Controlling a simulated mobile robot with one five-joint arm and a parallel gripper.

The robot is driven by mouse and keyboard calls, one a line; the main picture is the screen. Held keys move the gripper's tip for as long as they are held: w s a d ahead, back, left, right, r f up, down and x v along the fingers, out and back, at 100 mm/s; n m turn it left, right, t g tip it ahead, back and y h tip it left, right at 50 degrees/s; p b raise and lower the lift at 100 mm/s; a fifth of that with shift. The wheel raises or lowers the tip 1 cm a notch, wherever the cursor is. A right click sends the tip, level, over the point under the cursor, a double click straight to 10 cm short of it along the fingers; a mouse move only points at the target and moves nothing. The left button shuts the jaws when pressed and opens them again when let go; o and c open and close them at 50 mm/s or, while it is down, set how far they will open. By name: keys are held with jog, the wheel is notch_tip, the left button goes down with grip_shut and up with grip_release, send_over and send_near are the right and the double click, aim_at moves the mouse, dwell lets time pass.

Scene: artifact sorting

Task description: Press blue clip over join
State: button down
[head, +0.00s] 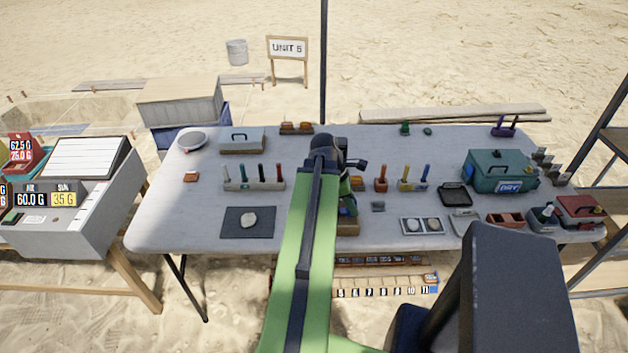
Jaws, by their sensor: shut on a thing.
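My gripper (354,164) is at the end of my green arm, over the middle of the table. The arm and wrist hide most of its jaws. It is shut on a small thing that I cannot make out. Just right of the arm and below the wrist, a small blue and green piece (348,208) shows above a brown block (348,229). Its left side is hidden. I cannot tell whether the blue part is the clip, whether it touches my jaws, or where the join lies.
The grey table (165,225) holds a dark mat (235,232) with a pale stone (248,219), a rack of coloured markers (254,183), an orange block with tools (381,181), a tray with two round pieces (422,226) and a teal case (495,172). The table's front left is clear.

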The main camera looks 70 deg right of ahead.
jog(key=shift+w+d+f, duration=0.1)
jog(key=shift+w+d, duration=0.1)
jog(key=shift+w, duration=0.05)
jog(key=w+d+r+p, duration=0.2)
jog(key=w+r+p, duration=0.2)
jog(key=w, duration=0.8)
jog(key=shift+w, duration=0.3)
jog(key=shift+a, duration=0.1)
notch_tip(320, 180, down, 6)
jog(key=b, duration=0.6)
jog(key=shift+f, duration=0.1)
dwell(0.3)
jog(key=shift+f+b, duration=0.35)
jog(key=shift+b, duration=0.1)
jog(key=shift+f+b, duration=0.95)
